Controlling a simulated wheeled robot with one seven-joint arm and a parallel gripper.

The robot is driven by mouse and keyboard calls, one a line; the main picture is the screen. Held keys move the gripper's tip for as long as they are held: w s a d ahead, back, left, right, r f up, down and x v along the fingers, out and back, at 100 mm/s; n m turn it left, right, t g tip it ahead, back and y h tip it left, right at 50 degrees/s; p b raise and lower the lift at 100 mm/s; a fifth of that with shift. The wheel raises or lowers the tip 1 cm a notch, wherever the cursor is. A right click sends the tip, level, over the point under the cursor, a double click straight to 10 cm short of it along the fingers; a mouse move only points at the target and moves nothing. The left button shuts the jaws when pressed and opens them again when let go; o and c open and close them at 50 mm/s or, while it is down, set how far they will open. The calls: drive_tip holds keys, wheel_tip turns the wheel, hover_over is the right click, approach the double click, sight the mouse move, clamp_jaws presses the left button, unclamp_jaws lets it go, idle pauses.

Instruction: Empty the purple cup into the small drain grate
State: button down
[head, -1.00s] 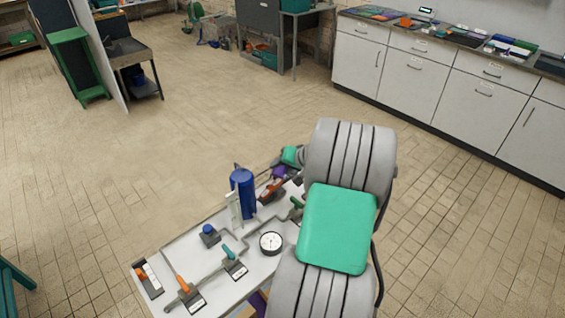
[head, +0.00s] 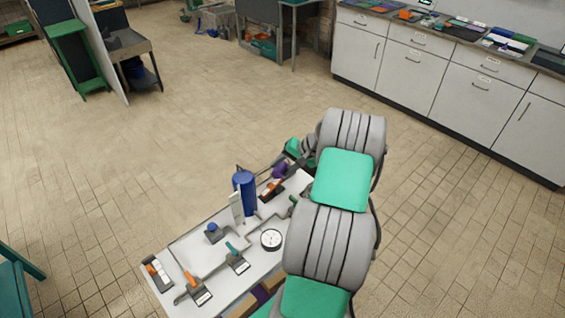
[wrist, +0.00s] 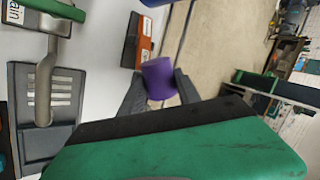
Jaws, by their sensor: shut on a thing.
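The purple cup (wrist: 158,78) is between the two dark fingers of my gripper (wrist: 160,82) in the wrist view, and the gripper is shut on it. The cup is beyond the bench edge or over it; I cannot tell which. Its mouth and contents do not show clearly. The purple cup (head: 279,171) also shows in the head view, small, at the far end of the bench beside my gripper. The small drain grate (wrist: 68,82), a grey slotted plate, is left of the cup in the wrist view, apart from it. A grey spout hangs over the grate.
The white bench (head: 200,262) carries a blue cylinder (head: 244,192), a round gauge (head: 271,240) and several levers. An orange-and-dark block (wrist: 139,42) lies close to the cup. A green handle (wrist: 55,8) is above the grate. Open tiled floor lies beyond the bench.

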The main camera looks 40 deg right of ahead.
drive_tip(key=shift+w+d+m+g+y+p, duration=0.15)
drive_tip(key=shift+m+g+y+p, duration=0.2)
drive_tip(key=shift+p, duration=0.55)
drive_tip(key=shift+d+m+g+y+p, duration=0.15)
drive_tip(key=shift+y+p, duration=0.3)
drive_tip(key=shift+p, duration=0.4)
drive_tip(key=shift+w+d+y+p, duration=0.15)
drive_tip(key=shift+y+p, duration=0.25)
drive_tip(key=shift+p, duration=0.3)
drive_tip(key=shift+b, duration=0.7)
